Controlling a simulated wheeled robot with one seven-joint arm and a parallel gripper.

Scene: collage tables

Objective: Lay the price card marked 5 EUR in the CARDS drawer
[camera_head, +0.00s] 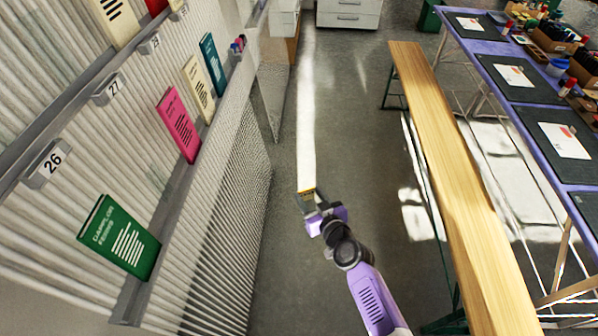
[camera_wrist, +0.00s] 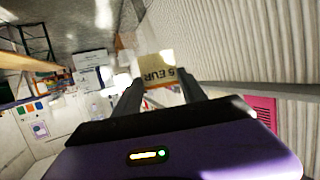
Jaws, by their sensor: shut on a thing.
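My gripper (camera_head: 318,206) is at the end of my purple arm, held over the floor of the aisle between the ribbed wall and the bench. In the wrist view my gripper (camera_wrist: 160,96) is shut on a cream price card (camera_wrist: 152,70) with "5 EUR" in dark print. The card's print appears tilted and partly cut by the fingers. In the head view only a small yellowish edge of the card (camera_head: 306,191) shows at the fingertips. White drawer units (camera_head: 349,12) stand at the far end of the room; no CARDS label is readable.
A ribbed wall with book ledges and number tags, such as a green book (camera_head: 119,238), lies close on the left. A long wooden bench (camera_head: 455,180) and a purple table (camera_head: 465,45) with dark mats stand on the right. The grey floor (camera_head: 350,120) ahead is clear.

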